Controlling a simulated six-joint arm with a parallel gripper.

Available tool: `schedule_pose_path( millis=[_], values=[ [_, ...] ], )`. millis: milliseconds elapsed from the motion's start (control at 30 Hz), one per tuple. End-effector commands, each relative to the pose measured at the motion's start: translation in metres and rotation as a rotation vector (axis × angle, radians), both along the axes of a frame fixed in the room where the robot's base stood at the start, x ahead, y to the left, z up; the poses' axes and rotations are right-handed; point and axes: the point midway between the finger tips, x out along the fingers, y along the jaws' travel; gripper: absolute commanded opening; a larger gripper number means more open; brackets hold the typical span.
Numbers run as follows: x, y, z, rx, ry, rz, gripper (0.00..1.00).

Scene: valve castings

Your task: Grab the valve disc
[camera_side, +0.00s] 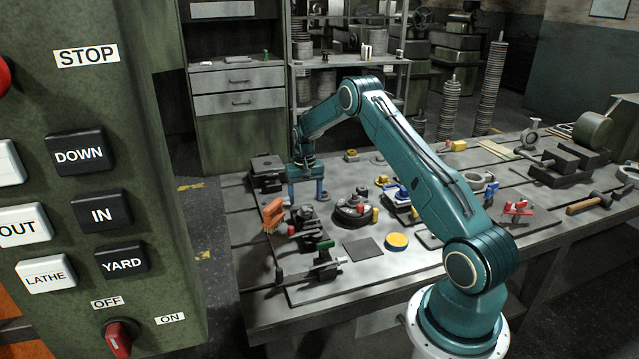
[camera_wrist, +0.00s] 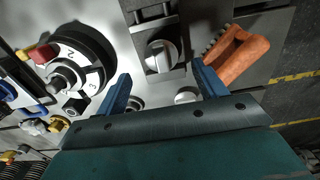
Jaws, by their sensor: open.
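My gripper (camera_side: 306,195) is open, pointing down over the left part of the bench. In the wrist view its two blue fingers (camera_wrist: 162,78) stand apart with nothing held between them. Just beyond the fingertips is a round silver metal part (camera_wrist: 161,56) with a raised ridge, set in a dark block (camera_wrist: 152,18). Small pale round parts (camera_wrist: 187,95) show between the fingers, partly hidden by the gripper body. I cannot tell for sure which of these is the valve disc.
An orange brush (camera_side: 273,215) lies close to my gripper, also in the wrist view (camera_wrist: 237,58). A round numbered fixture (camera_wrist: 88,50) is left of the fingers. A yellow disc (camera_side: 397,241) and a dark square plate (camera_side: 363,249) lie on the bench. A hammer (camera_side: 594,202) is far right.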

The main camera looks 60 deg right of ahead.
Motion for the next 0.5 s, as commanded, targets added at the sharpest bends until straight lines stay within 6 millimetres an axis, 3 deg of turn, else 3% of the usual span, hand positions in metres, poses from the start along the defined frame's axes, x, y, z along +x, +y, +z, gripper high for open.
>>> schedule_pose_path(
  millis=[300, 500],
  values=[
    [0.001, 0.001, -0.035, 0.002, 0.002, 0.000, 0.70],
    [0.002, 0.000, -0.047, 0.000, 0.000, 0.000, 0.70]
  ],
)
